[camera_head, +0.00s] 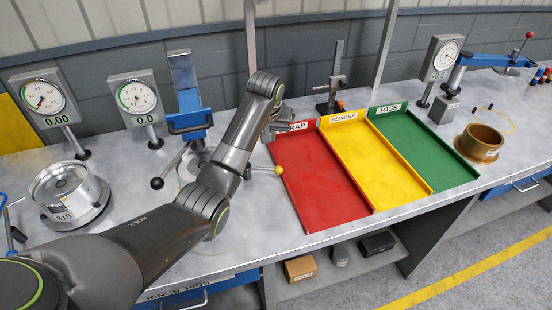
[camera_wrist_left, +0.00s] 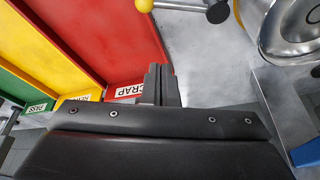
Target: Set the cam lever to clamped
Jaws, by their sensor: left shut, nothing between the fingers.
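A blue press-like fixture (camera_head: 186,85) stands on the bench behind my left arm. Low at its round metal base, a rod with a yellow ball (camera_head: 278,170) points right and a rod with a black ball (camera_head: 157,183) points left. The frames do not name which is the cam lever. The yellow ball also shows at the top of the left wrist view (camera_wrist_left: 145,5), ahead of my left gripper (camera_wrist_left: 158,84), which is shut, empty and apart from it. In the head view that gripper (camera_head: 272,128) is partly hidden, by the scrap tray's back corner. My right gripper is out of view.
The red scrap tray (camera_head: 318,178), yellow rework tray (camera_head: 374,160) and green pass tray (camera_head: 428,143) lie to the right. Dial gauges (camera_head: 45,97) and a metal cylinder (camera_head: 66,191) stand left. A brass ring (camera_head: 481,143) sits far right.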

